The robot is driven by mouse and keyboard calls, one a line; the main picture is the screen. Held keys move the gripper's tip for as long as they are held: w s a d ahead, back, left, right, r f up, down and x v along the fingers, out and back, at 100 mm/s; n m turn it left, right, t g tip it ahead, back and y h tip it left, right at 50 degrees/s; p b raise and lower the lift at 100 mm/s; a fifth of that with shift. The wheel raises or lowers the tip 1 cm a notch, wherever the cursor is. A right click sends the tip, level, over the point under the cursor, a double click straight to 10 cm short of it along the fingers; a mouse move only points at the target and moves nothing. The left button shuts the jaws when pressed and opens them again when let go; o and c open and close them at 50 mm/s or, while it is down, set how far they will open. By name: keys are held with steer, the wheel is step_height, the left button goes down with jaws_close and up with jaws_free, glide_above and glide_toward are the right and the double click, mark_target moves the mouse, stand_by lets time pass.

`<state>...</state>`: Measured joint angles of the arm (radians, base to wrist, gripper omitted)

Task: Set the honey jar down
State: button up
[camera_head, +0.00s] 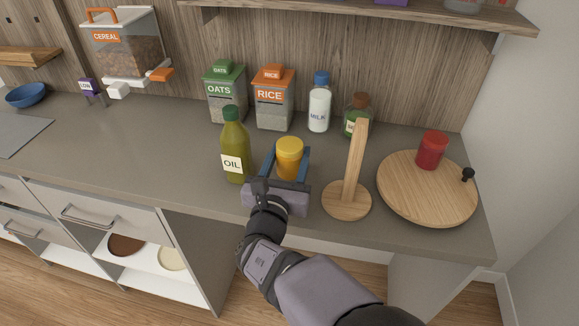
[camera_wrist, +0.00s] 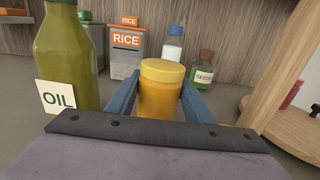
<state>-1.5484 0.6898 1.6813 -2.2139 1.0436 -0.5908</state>
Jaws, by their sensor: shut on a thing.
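The honey jar (camera_head: 289,158), amber with a yellow lid, is upright between the two blue fingers of my gripper (camera_head: 287,163). In the wrist view the honey jar (camera_wrist: 161,90) stands in the middle, with a finger on each side of my gripper (camera_wrist: 160,97). My gripper is shut on the jar. The jar's base is hidden by my gripper's body, so I cannot tell whether it touches the counter (camera_head: 150,135).
The oil bottle (camera_head: 235,150) stands close to the left of my gripper. A wooden stand with a post (camera_head: 348,198) is to the right, then a round board (camera_head: 428,200) bearing a red jar (camera_head: 432,150). Rice (camera_head: 274,103), milk (camera_head: 319,108) and a seeds bottle (camera_wrist: 203,70) stand behind.

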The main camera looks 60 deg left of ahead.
mark_target(286, 176)
steer(key=shift+f, duration=1.75)
steer(key=o, duration=1.3)
steer(key=shift+f, duration=0.15)
steer(key=shift+r, duration=0.2)
steer(key=shift+s+d+f, duration=0.15)
steer(key=shift+s+d, duration=0.1)
steer(key=shift+s, duration=0.05)
steer(key=b+v, duration=0.1)
steer(key=v, duration=1)
steer(key=shift+s+d+b, duration=0.1)
steer(key=shift+d+b, duration=0.05)
steer(key=shift+b, duration=0.15)
